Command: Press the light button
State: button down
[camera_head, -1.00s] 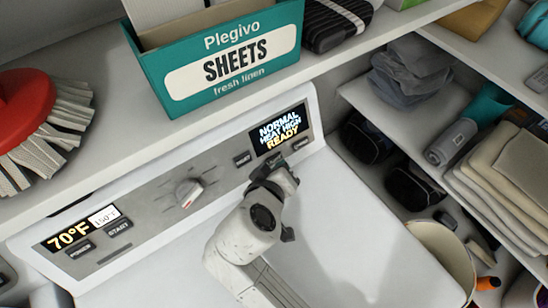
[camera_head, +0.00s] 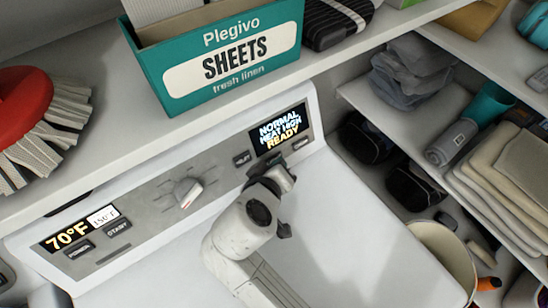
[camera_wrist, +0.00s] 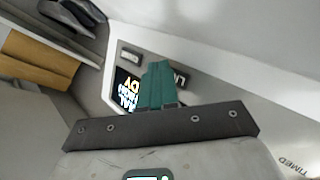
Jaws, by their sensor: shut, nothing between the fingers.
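My gripper (camera_head: 279,175) is at the control panel (camera_head: 150,218), just below the display. Its closed teal fingers (camera_wrist: 157,87) show in the wrist view, empty, in front of the panel. A small dark button (camera_head: 241,158) sits left of the display. In the wrist view a button (camera_wrist: 180,79) just right of the fingers is partly hidden by them; its visible letters look like "LI". Another small dark button (camera_head: 301,143) is right of the display; its label is too small to read. I cannot tell whether the fingers touch the panel.
The display (camera_head: 279,130) reads NORMAL, HEAT HIGH, READY. A dial (camera_head: 188,192) and the power (camera_head: 79,250) and start (camera_head: 118,228) buttons are farther left. A shelf with a teal SHEETS box (camera_head: 215,65) and red brush (camera_head: 25,95) overhangs behind. The white machine top (camera_head: 355,230) is clear.

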jog(key=shift+w+a+f, duration=0.1)
jog(key=shift+w, duration=0.05)
dwell(0.7)
jog(key=shift+s+d+r+p, duration=0.4)
jog(key=shift+s+p, duration=0.1)
jog(key=shift+s, duration=0.1)
jog(key=shift+s+d+r+p, duration=0.35)
jog(key=shift+s+p, duration=0.15)
jog(key=shift+s+d+r+p, duration=0.3)
jog(key=shift+s+p, duration=0.15)
jog(key=shift+s+d+r+p, duration=0.2)
jog(key=shift+s+d+p, duration=0.1)
jog(key=shift+s, duration=0.15)
jog(key=shift+s+d+r+p, duration=0.2)
jog(key=shift+s+d, duration=0.1)
jog(key=shift+s, duration=0.1)
